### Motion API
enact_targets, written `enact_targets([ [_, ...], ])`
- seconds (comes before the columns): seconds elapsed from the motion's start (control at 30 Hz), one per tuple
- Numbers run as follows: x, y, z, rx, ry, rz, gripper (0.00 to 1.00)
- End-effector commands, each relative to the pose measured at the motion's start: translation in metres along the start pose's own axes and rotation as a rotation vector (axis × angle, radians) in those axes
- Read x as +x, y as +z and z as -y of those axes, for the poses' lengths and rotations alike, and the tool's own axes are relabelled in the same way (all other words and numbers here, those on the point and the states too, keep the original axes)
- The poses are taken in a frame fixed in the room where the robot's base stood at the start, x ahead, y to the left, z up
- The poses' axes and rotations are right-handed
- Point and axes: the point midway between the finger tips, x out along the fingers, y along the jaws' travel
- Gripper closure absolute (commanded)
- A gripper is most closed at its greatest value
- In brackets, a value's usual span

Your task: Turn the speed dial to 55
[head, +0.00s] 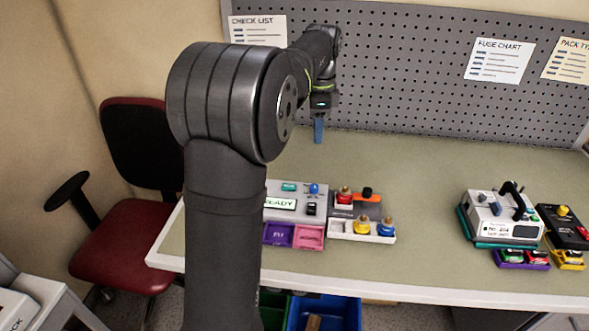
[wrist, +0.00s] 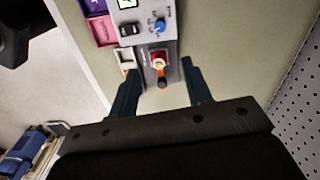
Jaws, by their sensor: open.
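A grey control unit with a READY screen (head: 281,204) stands on the table left of the middle. A small blue dial (head: 314,189) is on its top, near the right end. Its scale and setting are too small to read. It also shows in the wrist view as a blue knob (wrist: 160,25) with a pointer near the top edge. My gripper (head: 319,131) hangs above the back of the table, behind the unit and apart from it.
Purple and pink bins (head: 308,238) sit in front. Another device (head: 503,215) stands at right. A pegboard (head: 420,80) rises behind. The table between is clear.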

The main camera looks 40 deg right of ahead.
Motion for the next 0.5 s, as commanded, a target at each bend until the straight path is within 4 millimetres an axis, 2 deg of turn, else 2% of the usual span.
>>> enact_targets([
  [0.5, 0.0086, 0.0007, 0.0009, -1.038, 0.000, 0.000, 0.55],
])
